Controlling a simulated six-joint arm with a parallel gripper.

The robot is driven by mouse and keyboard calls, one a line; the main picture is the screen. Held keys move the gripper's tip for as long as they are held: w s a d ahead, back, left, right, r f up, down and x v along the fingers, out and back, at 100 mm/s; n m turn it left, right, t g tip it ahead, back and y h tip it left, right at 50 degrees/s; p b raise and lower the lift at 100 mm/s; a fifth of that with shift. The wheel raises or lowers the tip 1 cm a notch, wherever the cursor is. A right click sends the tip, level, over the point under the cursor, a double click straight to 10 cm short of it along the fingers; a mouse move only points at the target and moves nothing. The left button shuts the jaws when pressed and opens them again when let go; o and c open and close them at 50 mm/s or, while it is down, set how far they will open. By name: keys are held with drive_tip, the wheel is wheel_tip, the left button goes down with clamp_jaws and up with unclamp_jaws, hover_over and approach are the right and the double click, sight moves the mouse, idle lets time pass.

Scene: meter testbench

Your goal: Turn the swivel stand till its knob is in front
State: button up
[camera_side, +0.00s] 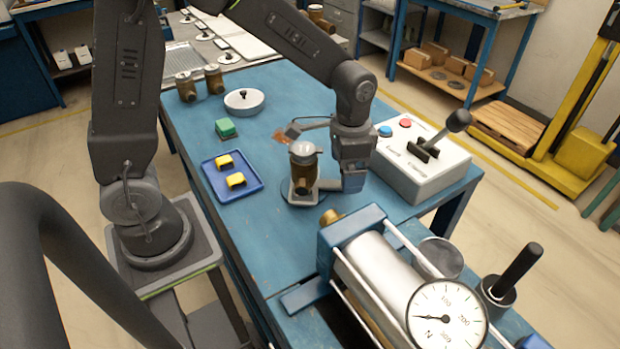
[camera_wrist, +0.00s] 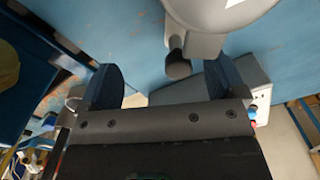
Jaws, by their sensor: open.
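The swivel stand (camera_side: 300,198) is a pale round plate on the blue bench, carrying a brass meter (camera_side: 304,172) with a grey lid. In the wrist view the stand's pale rim (camera_wrist: 215,15) shows at the top, with a short arm ending in a dark knob (camera_wrist: 177,66). In the side view this arm points right, towards my gripper (camera_side: 352,182), and the knob is hidden behind the fingers. My gripper is open, pointing down just right of the stand. In the wrist view the knob lies between and slightly beyond the two fingers (camera_wrist: 164,82); I see no contact.
A grey control box (camera_side: 425,165) with buttons and a lever stands close right of my gripper. A clamp bench with a steel cylinder (camera_side: 380,270) and dial gauge (camera_side: 447,315) is in front. A blue tray (camera_side: 246,194) with yellow parts, a green block (camera_side: 225,128) and a white bowl (camera_side: 244,101) lie left.

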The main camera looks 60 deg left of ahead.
drive_tip(key=shift+r, duration=0.15)
drive_tip(key=shift+r, duration=2.65)
drive_tip(key=m, duration=0.2)
drive_tip(key=a+r+m, duration=0.1)
drive_tip(key=m, duration=0.1)
drive_tip(key=w+r+m, duration=0.1)
drive_tip(key=m, duration=0.1)
drive_tip(key=shift+a+r+m, duration=0.15)
drive_tip(key=shift+r+m, duration=0.05)
drive_tip(key=shift+m, duration=0.1)
drive_tip(key=shift+f+m, duration=0.25)
drive_tip(key=shift+m, duration=0.05)
drive_tip(key=shift+f, duration=2.6)
drive_tip(key=shift+f, duration=0.5)
drive_tip(key=shift+f, duration=0.65)
